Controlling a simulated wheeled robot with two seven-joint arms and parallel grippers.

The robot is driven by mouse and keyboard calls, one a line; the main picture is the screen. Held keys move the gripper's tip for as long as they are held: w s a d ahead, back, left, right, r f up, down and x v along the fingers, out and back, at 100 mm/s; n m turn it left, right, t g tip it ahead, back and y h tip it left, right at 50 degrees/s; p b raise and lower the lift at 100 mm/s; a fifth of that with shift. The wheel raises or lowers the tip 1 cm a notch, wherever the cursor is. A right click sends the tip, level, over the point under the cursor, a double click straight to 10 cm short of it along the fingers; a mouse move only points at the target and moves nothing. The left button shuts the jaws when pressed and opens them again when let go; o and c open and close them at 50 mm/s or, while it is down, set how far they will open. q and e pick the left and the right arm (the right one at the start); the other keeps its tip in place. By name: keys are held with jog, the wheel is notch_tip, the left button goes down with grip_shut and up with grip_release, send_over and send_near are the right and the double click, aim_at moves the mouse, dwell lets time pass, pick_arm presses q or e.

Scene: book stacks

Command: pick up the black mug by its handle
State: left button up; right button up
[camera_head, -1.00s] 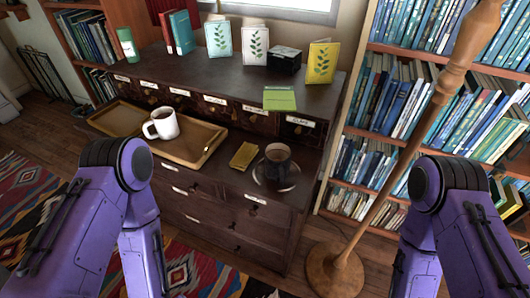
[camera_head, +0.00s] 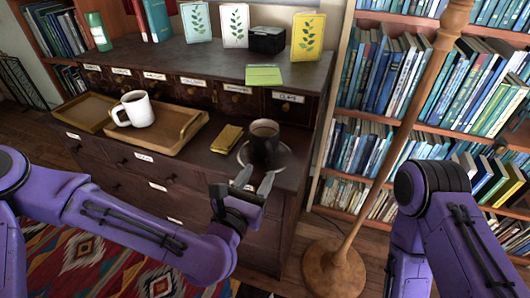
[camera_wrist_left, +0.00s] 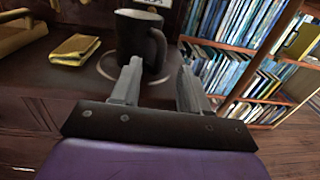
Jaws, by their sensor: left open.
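The black mug (camera_head: 264,141) stands upright on a saucer (camera_head: 283,176) at the right end of the cabinet's lower ledge, with dark liquid inside. In the left wrist view the mug (camera_wrist_left: 132,38) stands just ahead, its handle (camera_wrist_left: 158,50) on the side toward my fingers. My left gripper (camera_head: 254,180) is open and empty, just in front of the mug at the ledge edge. In the left wrist view the left gripper's fingertips (camera_wrist_left: 160,70) lie on either side of the handle's line; I cannot tell whether they touch it. My right gripper is not in view.
A white mug (camera_head: 133,109) stands on a wooden tray (camera_head: 190,126) to the left. A yellow cloth-like item (camera_head: 227,138) lies beside the saucer. A wooden pole on a round base (camera_head: 333,268) stands right of the cabinet, before bookshelves (camera_head: 400,90).

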aim_at(269, 159)
pick_arm(q)
jog(key=x, duration=0.5)
jog(key=shift+w+d+f, duration=0.1)
jog(key=shift+w+d, duration=0.05)
jog(key=shift+w, duration=0.05)
grip_shut()
